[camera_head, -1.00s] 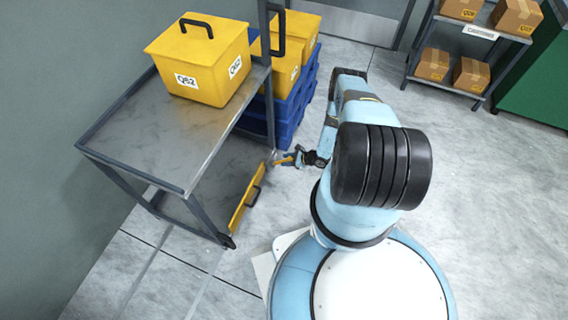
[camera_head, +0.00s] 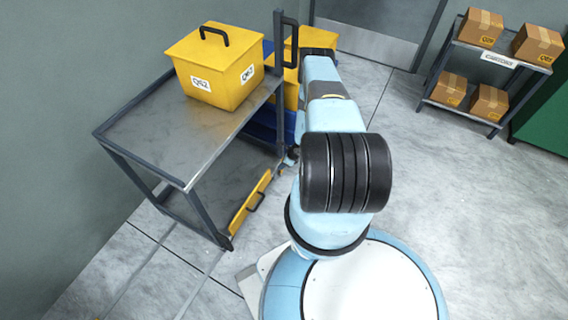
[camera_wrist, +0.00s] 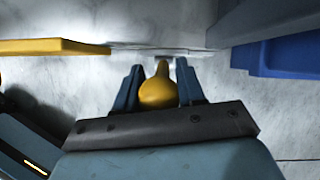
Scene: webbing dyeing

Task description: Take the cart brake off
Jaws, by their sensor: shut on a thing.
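The metal cart (camera_head: 150,140) stands at the left in the head view, with a flat top shelf and a lower shelf. A yellow, round-ended brake lever (camera_wrist: 158,92) sits between my two fingers in the wrist view. My gripper (camera_wrist: 159,80) is shut on it. In the head view my arm hides the lever and most of the gripper, which is low by the cart's right corner post. How the brake acts on the wheel is hidden.
A yellow lidded bin (camera_head: 215,72) stands on the cart's top shelf. A yellow panel with a handle (camera_head: 248,208) is at the cart's lower front. Yellow bins on blue crates (camera_head: 262,125) stand behind. A carton rack (camera_head: 475,60) is at the back right. Open floor lies right.

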